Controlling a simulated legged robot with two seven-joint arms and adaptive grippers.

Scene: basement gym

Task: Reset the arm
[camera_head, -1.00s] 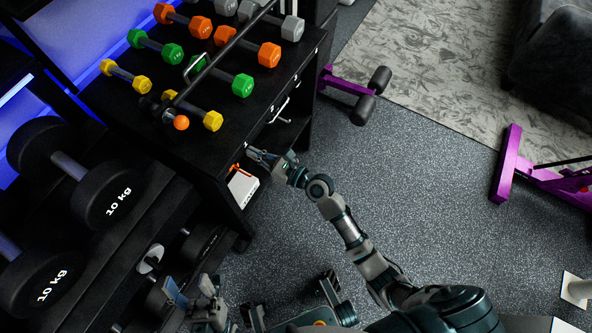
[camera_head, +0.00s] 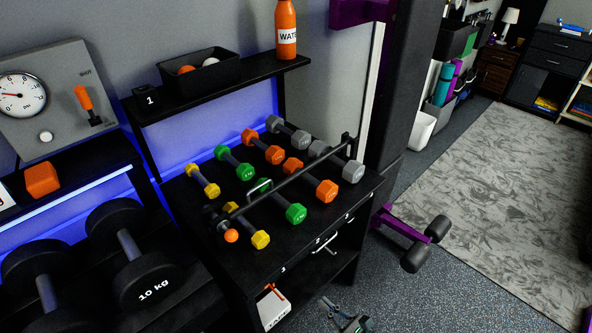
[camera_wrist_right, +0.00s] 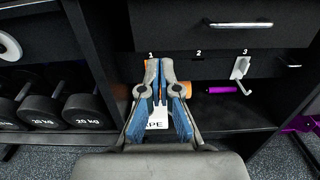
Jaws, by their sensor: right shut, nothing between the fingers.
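My right gripper (camera_head: 328,302) shows at the bottom edge of the head view, in front of the black dumbbell cabinet (camera_head: 230,282). In the right wrist view the blue-padded fingers of my right gripper (camera_wrist_right: 158,66) are shut with their tips together, and nothing is between them. They point at the cabinet front, below the drawer with the metal handle (camera_wrist_right: 238,24). Most of my right arm is outside the head view. My left arm and gripper are not in view.

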